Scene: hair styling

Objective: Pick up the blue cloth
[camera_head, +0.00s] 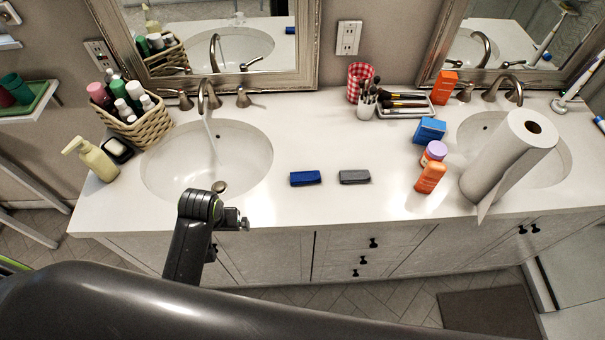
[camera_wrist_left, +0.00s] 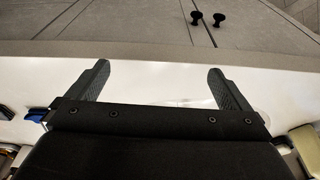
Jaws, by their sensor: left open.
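The blue cloth (camera_head: 306,178) lies folded flat on the white counter, right of the left sink and left of a grey folded cloth (camera_head: 355,177). A small blue patch, likely the same cloth, shows at the left edge in the left wrist view (camera_wrist_left: 38,115). My left gripper (camera_head: 238,219) is near the counter's front edge, left of the blue cloth and nearer the front. In the left wrist view its fingers (camera_wrist_left: 158,70) stand wide apart with nothing between them. My right gripper is not in view.
The left sink (camera_head: 207,160) is just behind my left gripper. A paper towel roll (camera_head: 508,155), an orange bottle (camera_head: 430,178) and a blue box (camera_head: 429,130) stand to the right. A brush cup (camera_head: 367,106) is at the back. The counter around the cloths is clear.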

